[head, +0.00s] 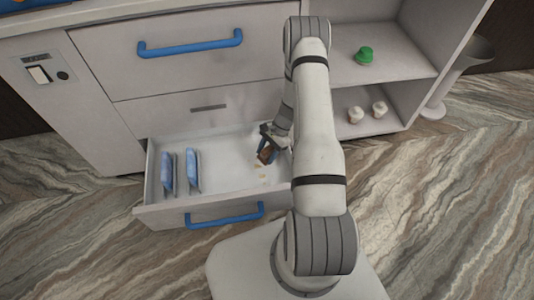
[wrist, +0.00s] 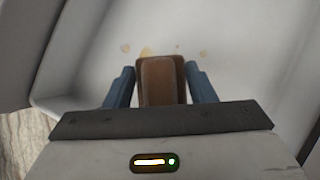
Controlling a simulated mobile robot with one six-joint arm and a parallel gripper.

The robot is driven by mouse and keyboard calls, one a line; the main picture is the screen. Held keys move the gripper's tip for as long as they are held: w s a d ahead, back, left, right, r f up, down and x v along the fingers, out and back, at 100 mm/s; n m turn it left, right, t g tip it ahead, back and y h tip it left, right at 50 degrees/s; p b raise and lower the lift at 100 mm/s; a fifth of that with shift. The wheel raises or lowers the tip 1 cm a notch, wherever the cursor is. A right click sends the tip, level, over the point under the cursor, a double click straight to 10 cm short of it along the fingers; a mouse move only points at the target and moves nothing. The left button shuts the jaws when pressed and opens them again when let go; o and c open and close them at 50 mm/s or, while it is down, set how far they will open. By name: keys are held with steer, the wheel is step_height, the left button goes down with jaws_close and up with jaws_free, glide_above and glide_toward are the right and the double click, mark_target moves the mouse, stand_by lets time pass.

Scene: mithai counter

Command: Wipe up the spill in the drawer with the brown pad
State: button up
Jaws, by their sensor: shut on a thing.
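My gripper (head: 264,150) is inside the open lower drawer (head: 172,218), toward its right side. It is shut on the brown pad (head: 265,156). In the wrist view the pad (wrist: 162,82) sits between the two blue fingers of my gripper (wrist: 162,88). The spill shows as several small tan spots on the white drawer floor. In the wrist view one tan patch (wrist: 146,52) lies just beyond the pad's far end, with smaller spots to either side. In the head view a spot (head: 264,178) lies nearer the drawer front. I cannot tell whether the pad touches the floor.
Two blue packets, one (head: 166,172) and another (head: 193,170), stand in the drawer's left part. The drawer middle is clear. A shut drawer with a blue handle (head: 190,46) is above. Shelves at right hold a green item (head: 365,55) and two small white items (head: 379,109).

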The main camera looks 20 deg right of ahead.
steer(key=shift+r+p, duration=0.85)
steer(key=shift+r, duration=0.6)
